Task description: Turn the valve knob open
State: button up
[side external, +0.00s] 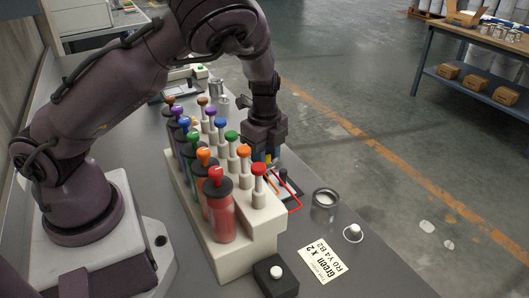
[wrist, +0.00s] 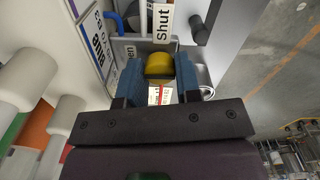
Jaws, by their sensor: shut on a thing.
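The valve knob (wrist: 159,66) is yellow and sits between the blue fingers of my gripper (wrist: 158,76) in the wrist view. The fingers are closed on its two sides. A white "Shut" label (wrist: 163,22) stands just beyond the knob. A second label (wrist: 130,50), of which only the ending "en" shows, lies to the left, partly hidden by the left finger. In the side external view my gripper (side external: 268,156) points down behind the row of paint stations, and the knob is mostly hidden there.
A white rack (side external: 255,235) with several coloured bottles and plungers stands left of my gripper.

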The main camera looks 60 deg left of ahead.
jog(key=o, duration=0.9)
jog(key=shift+o, duration=0.2)
notch_tip(320, 180, up, 13)
